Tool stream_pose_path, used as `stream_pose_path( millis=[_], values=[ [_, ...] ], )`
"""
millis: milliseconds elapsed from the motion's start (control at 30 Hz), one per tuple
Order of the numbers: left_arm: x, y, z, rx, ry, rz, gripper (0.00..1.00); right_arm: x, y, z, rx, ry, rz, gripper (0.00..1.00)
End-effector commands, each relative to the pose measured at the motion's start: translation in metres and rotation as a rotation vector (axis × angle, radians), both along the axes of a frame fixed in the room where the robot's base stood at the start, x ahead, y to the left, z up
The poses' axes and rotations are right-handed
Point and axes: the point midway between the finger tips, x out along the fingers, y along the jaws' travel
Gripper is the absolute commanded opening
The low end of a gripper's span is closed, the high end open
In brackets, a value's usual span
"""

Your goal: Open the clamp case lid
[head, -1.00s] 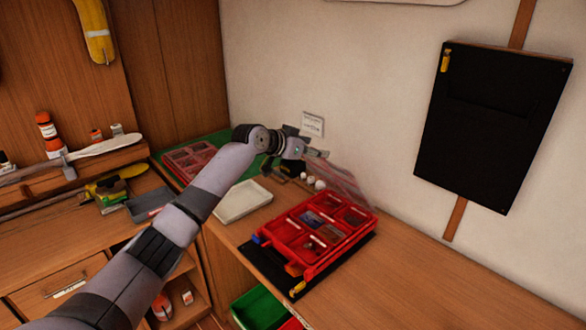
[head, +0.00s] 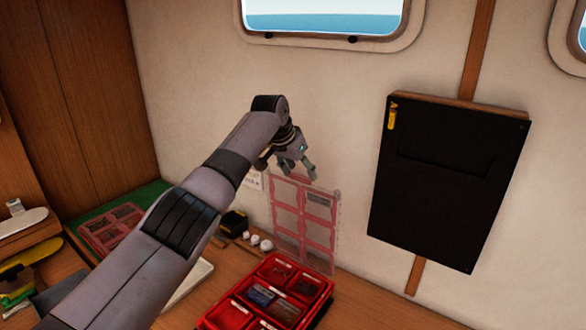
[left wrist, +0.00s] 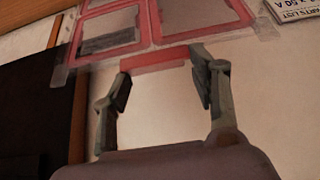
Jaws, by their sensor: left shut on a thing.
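The clamp case (head: 250,298) is a red tray with several compartments holding small parts, on the bench at the bottom centre of the head view. Its clear lid with red frames (head: 304,214) stands raised, close to upright, at the case's back near the wall. My left gripper (head: 298,173) is at the lid's top edge. In the left wrist view its fingers (left wrist: 160,70) sit on both sides of a red tab on the lid edge (left wrist: 155,62), shut on it. My right gripper is in neither view.
Another red compartment case (head: 112,228) lies on a green mat at the left. Small white round things (head: 254,240) and a black and yellow object (head: 234,222) sit beside the lid. A black wall pouch (head: 445,185) hangs at the right. A window is above.

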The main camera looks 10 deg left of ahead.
Motion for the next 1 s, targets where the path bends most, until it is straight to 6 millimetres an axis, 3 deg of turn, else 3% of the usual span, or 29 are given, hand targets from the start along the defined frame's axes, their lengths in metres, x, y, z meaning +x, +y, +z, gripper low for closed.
stream_pose_path(
  millis=[33, 667, 700, 900, 1000],
  values=[
    [-0.005, 0.001, -0.015, 0.01, 0.039, 0.005, 0.05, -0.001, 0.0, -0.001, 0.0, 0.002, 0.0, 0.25],
    [-0.006, -0.002, -0.016, 0.021, 0.06, 0.008, 0.05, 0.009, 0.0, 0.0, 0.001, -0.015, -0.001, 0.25],
    [-0.006, -0.002, -0.016, 0.021, 0.06, 0.008, 0.55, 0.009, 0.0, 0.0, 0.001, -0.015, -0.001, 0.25],
    [-0.006, -0.003, -0.015, 0.018, 0.061, 0.007, 0.69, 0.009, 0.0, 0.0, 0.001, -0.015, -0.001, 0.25],
    [-0.006, -0.003, -0.015, 0.016, 0.058, 0.007, 0.7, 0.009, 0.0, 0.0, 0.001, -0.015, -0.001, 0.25]
  ],
)
